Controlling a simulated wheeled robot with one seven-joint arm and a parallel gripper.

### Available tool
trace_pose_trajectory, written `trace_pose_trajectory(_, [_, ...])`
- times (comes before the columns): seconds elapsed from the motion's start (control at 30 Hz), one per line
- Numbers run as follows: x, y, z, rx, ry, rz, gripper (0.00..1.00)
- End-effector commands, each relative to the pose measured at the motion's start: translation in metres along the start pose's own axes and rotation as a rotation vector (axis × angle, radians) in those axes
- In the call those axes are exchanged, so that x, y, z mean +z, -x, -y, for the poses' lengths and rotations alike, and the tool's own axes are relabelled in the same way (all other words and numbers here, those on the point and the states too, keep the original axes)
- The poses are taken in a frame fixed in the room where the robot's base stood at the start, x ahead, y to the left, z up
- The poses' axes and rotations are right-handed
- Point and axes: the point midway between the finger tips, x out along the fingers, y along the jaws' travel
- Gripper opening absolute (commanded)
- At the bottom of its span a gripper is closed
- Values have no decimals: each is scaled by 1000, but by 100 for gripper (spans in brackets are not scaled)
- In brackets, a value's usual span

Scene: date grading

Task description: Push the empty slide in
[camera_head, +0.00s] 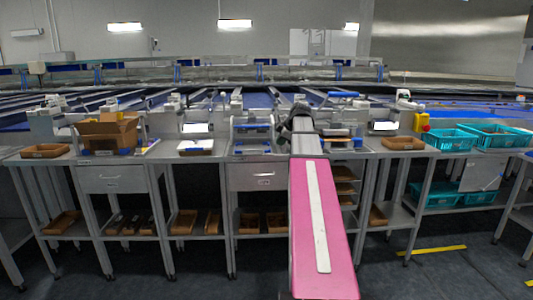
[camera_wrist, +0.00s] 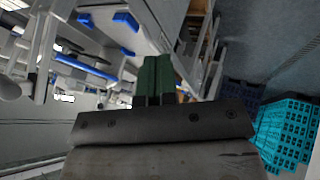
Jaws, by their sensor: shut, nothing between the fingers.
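My gripper (camera_wrist: 154,80) shows in the wrist view as two dark green fingers side by side, shut with nothing between them. In the head view, my pink arm reaches forward to the bench, and its dark end covers the area beside the grey machine with blue parts (camera_head: 252,130). A stack of brown slide-like trays (camera_head: 344,187) sits in a frame under the bench, just right of my arm and partly hidden by it. I cannot tell which slide is empty or whether one sticks out. No contact between my fingers and a slide is visible.
Closed grey drawers show under the bench at left (camera_head: 112,178) and left of my arm (camera_head: 255,177). A cardboard box (camera_head: 105,132) stands at left. Teal crates (camera_head: 452,140) stand at right. Brown trays lie on lower shelves. The floor in front is mostly clear.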

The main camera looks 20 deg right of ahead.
Motion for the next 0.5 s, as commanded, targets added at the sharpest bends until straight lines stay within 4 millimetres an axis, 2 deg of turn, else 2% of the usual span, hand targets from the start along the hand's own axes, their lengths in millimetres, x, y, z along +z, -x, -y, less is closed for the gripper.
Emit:
trace_pose_trajectory(0.07, [0, 3, -4, 5, 14, -3, 0])
trace_pose_trajectory(0.17, [0, -2, -5, 5, 19, -4, 0])
trace_pose_trajectory(0.27, [0, -15, -4, 3, 18, -4, 0])
trace_pose_trajectory(0.5, [0, -59, -5, 3, 16, -3, 0])
